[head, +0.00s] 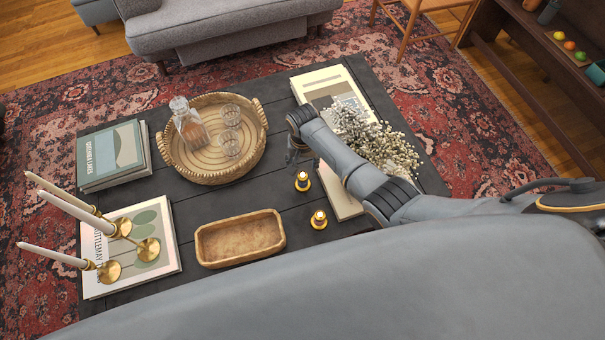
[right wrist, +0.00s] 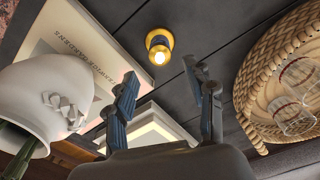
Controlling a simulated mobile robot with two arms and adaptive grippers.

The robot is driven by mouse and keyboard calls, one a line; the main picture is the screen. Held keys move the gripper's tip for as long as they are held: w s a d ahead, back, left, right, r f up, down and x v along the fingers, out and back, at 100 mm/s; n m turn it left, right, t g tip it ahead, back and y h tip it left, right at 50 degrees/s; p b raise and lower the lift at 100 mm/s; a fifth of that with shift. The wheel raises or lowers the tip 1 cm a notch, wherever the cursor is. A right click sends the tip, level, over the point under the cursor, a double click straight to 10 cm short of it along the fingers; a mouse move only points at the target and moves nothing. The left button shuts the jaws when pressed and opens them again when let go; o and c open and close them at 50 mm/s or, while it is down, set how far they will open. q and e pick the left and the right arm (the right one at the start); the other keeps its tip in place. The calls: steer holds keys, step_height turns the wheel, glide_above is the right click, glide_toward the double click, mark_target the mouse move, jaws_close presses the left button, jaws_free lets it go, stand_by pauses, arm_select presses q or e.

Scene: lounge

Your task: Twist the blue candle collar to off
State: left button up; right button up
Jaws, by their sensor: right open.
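Two small lit candles in gold holders stand on the dark table: the far candle (head: 302,181) and the near candle (head: 319,219). Both have dark bands in the head view, too small there to tell their colours apart. My right gripper (head: 296,158) points down just beyond the far candle in the head view. In the right wrist view its fingers (right wrist: 160,78) are spread and empty, with the candle beyond their tips, apart from them. My left gripper is not in view.
A woven tray (head: 180,168) with a decanter and glasses lies left of my gripper. White flowers (head: 385,148) in a vase (right wrist: 45,95) and books (head: 318,88) are on the right. A wooden bowl (head: 240,238) and tall candlesticks (head: 148,249) stand nearer left.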

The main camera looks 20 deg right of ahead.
mark_target(303, 173)
step_height(303, 173, down, 6)
steer(key=shift+r+b, duration=0.15)
steer(key=shift+b, duration=0.75)
jaws_close()
